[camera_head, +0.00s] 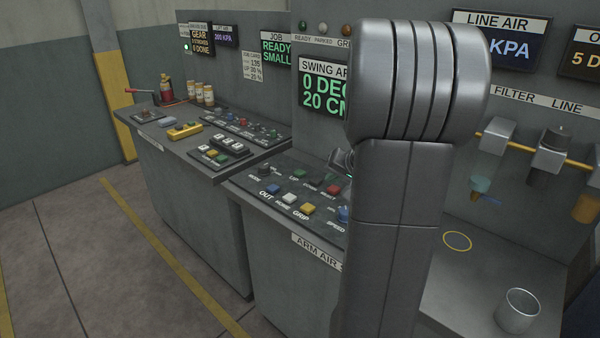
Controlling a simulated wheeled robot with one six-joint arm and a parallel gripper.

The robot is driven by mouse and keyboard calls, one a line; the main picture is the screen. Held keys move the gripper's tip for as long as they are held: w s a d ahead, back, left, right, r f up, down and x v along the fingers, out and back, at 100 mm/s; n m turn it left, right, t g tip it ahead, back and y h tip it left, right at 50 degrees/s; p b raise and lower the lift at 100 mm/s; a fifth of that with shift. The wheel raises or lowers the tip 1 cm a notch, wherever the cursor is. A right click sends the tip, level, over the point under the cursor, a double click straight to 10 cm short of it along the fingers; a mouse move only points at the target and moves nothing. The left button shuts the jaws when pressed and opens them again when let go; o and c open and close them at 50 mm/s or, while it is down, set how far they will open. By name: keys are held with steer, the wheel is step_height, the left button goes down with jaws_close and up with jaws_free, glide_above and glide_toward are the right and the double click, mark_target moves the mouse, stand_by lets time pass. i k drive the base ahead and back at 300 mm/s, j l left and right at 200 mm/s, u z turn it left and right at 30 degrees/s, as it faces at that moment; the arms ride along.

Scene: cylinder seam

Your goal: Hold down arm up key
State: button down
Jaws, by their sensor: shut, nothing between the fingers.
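The arm control panel (262,200) slopes in the middle, under a swing arm display (322,88) reading "0 DEG" and "20 CM". On it are a blue OUT key (272,188), a white HOME key (289,197), a yellow GRIP key (308,209), a green key (299,174) and a red key (327,190). I cannot pick out a key labelled arm up; my arm hides the panel's right part. My gripper's fingers are hidden behind my arm. A small metallic part shows at the arm's left edge, too little to identify.
A second console (180,160) on the left bears more keys, jars (204,94) and a red-handled device (165,90). At right, a bench holds a metal cup (517,310) and a yellow ring mark (457,241), below filter units (552,150). Open floor (110,270) lies front left.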

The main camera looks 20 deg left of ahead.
mark_target(299, 172)
steer(key=i+j, duration=0.1)
steer(key=j, duration=0.35)
steer(key=i+j, duration=0.15)
steer(key=j, duration=0.3)
steer(key=i+j, duration=0.1)
steer(key=j, duration=0.4)
steer(key=i+j, duration=0.1)
steer(key=j, duration=0.35)
steer(key=i+j, duration=0.15)
steer(key=j, duration=0.3)
steer(key=i+j, duration=0.1)
steer(key=j, duration=0.35)
steer(key=z, duration=1.3)
